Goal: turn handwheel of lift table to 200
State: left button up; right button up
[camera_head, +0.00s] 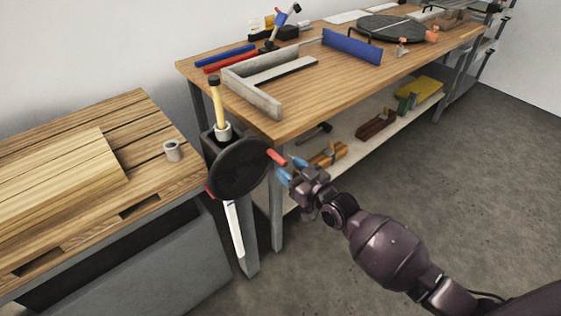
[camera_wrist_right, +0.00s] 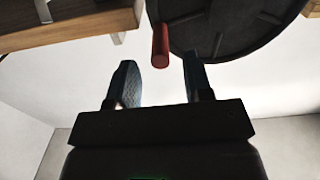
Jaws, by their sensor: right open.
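The black handwheel (camera_head: 240,168) is a round disc at the front corner of the right-hand workbench in the head view. Its red handle (camera_head: 277,157) sticks out at its right rim. In the right wrist view the wheel (camera_wrist_right: 230,25) fills the top right, and the red handle (camera_wrist_right: 160,45) lies between and just beyond the fingertips. My right gripper (camera_head: 291,168) is open with blue fingers pointing at the handle. In the wrist view the open gripper (camera_wrist_right: 160,65) shows a gap on both sides of the handle. I cannot read any scale or number.
A wooden workbench (camera_head: 150,105) with a grey cup (camera_head: 173,150) stands at left. A hammer (camera_head: 216,105) stands upright behind the wheel. The right bench (camera_head: 330,95) carries a grey frame (camera_head: 250,95) and tools. The floor (camera_head: 460,170) at right is free.

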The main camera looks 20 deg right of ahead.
aim_at(282, 162)
jog(key=shift+x, duration=2.05)
grip_shut()
